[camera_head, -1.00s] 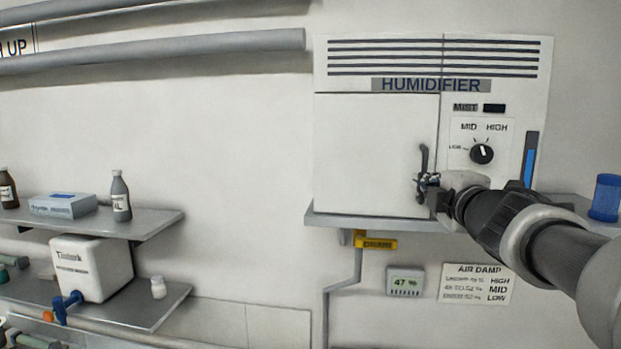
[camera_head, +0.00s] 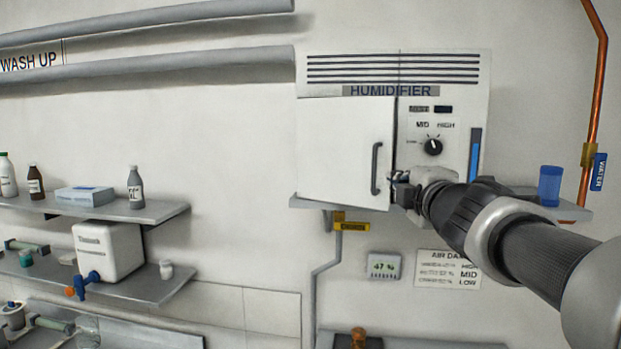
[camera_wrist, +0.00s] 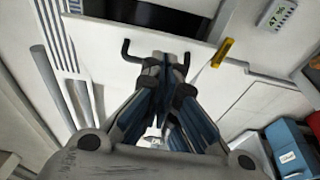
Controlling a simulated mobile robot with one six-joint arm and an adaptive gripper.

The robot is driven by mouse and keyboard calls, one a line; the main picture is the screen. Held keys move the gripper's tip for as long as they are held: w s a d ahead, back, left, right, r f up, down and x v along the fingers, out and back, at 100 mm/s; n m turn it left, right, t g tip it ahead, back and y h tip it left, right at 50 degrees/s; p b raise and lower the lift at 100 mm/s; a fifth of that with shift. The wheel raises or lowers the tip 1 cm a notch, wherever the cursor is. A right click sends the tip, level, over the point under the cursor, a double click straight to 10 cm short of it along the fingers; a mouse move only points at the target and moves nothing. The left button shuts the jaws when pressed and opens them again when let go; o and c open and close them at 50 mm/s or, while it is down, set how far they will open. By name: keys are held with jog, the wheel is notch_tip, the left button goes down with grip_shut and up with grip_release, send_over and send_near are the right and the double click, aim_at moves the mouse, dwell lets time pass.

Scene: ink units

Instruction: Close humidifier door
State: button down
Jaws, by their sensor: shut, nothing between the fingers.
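The humidifier (camera_head: 440,100) is a white wall unit with vents and a dial. Its white door (camera_head: 335,145) covers the left part. A dark line runs down the door's right edge, so it looks slightly ajar. The dark door handle (camera_head: 376,168) is near that edge. My gripper (camera_head: 398,178) is just right of the handle, its fingers together and empty. In the wrist view, my gripper (camera_wrist: 168,65) points at the handle (camera_wrist: 127,50), whose middle is hidden behind the fingertips. I cannot tell whether they touch.
A grey shelf (camera_head: 300,202) under the humidifier carries a blue cup (camera_head: 550,185) to the right. A yellow tag (camera_head: 351,226) and a humidity display (camera_head: 384,265) are below. Shelves with bottles and a white container (camera_head: 108,250) stand left. The wall between is clear.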

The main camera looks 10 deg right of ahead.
jog(key=s+a+n+y, duration=0.2)
jog(key=s+a+y, duration=0.15)
jog(key=a, duration=0.55)
jog(key=w+d+p, duration=0.1)
jog(key=w+d, duration=0.2)
jog(key=w, duration=0.8)
jog(key=shift+d+h, duration=0.4)
jog(key=shift+h, duration=0.05)
jog(key=shift+w, duration=0.1)
jog(key=shift+d, duration=0.15)
